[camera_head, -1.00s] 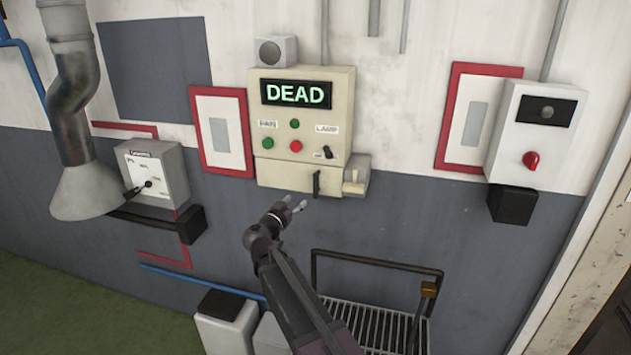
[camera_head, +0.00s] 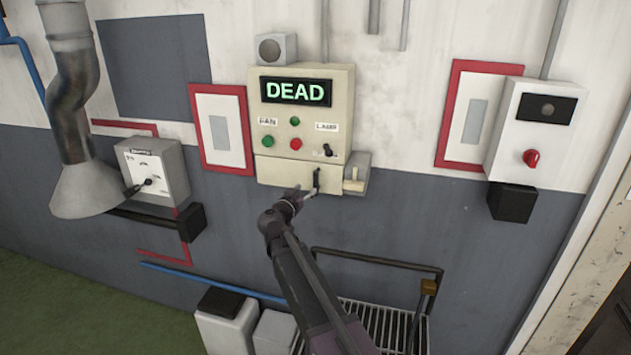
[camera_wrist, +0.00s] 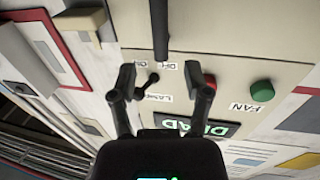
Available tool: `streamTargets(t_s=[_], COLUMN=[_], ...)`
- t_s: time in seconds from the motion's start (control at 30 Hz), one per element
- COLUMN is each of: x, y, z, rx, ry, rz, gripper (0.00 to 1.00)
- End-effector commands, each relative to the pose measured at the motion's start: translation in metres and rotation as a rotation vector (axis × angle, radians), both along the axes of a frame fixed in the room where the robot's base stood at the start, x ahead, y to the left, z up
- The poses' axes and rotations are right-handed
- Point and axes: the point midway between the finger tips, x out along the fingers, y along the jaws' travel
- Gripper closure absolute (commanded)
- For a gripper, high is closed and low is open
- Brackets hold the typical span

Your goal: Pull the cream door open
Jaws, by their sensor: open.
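The cream door (camera_head: 280,174) is the low panel at the bottom of the cream control box (camera_head: 340,90), and it looks closed. Its upright black bar handle (camera_head: 316,180) is at the door's right side. My gripper (camera_head: 303,192) is open and empty, just below and left of the handle in the head view. In the wrist view, the handle (camera_wrist: 160,30) points down from the top edge, between the lines of my two spread fingers (camera_wrist: 168,76). Its lower end shows a little above the fingertips. The fingers do not appear to touch it.
A small lever switch (camera_head: 327,150) and green and red buttons (camera_head: 295,144) sit above the door under a "DEAD" display (camera_head: 296,92). A cream lever box (camera_head: 354,180) adjoins at right. A wire rack (camera_head: 375,325) with a dark rail stands below.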

Motion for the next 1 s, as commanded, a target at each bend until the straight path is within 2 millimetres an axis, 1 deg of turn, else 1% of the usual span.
streamTargets(t_s=[0.03, 0.2, 0.43, 0.63, 0.97, 1.0], x=[0.010, 0.032, 0.055, 0.064, 0.064, 0.064], y=[-0.004, -0.017, -0.032, -0.038, -0.039, -0.039], z=[0.000, 0.000, 0.000, 0.000, 0.000, 0.000], rx=[0.000, 0.000, 0.000, 0.000, 0.000, 0.000], ry=[0.000, 0.000, 0.000, 0.000, 0.000, 0.000], rz=[0.000, -0.001, 0.000, 0.001, 0.001, 0.001], gripper=[0.38, 0.38, 0.38, 0.38, 0.38, 0.44])
